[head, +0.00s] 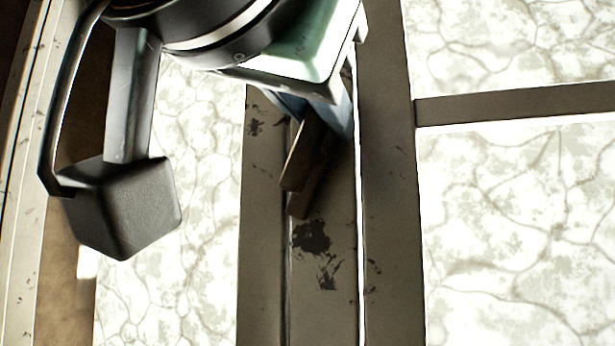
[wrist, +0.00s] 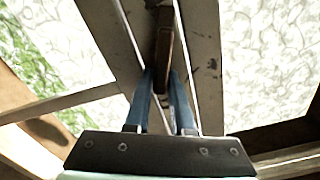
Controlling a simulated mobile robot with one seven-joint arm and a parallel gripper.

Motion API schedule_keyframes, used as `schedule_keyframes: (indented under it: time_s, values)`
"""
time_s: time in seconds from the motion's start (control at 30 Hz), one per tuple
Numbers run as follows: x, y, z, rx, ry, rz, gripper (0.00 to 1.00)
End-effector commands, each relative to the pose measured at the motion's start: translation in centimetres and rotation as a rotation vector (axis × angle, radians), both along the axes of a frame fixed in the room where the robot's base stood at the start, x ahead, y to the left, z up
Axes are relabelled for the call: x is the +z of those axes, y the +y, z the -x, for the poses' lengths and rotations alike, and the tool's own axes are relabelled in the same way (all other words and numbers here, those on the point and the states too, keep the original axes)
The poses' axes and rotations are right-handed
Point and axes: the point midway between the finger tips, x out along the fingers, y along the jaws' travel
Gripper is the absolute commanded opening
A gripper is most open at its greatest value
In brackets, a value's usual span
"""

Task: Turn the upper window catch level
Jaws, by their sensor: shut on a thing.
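The upper window catch (head: 304,166) is a dark brown bar on the scuffed grey-brown middle window post (head: 325,300) in the head view. Its visible part slants down and slightly left, not level in the picture. My gripper (head: 328,112) comes from above, its blue fingers around the catch's upper part. In the wrist view the catch (wrist: 164,42) runs lengthwise between the two blue fingers of my gripper (wrist: 162,80), which is shut on it. The fingers and my gripper body hide the catch's upper end and pivot in the head view.
Pale, marbled window panes (head: 515,220) lie on both sides of the post. A horizontal glazing bar (head: 510,104) crosses the right side. A brown and pale frame edge (head: 60,290) stands at the far left. The post below the catch is clear.

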Motion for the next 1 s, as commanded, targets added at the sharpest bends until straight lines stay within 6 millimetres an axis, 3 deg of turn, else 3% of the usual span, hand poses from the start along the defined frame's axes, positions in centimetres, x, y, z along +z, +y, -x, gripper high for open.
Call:
schedule_keyframes:
  time_s: [1.0]
  values:
    - [-1.8, -1.5, 0.5, 0.001, -0.295, -0.896, 0.00]
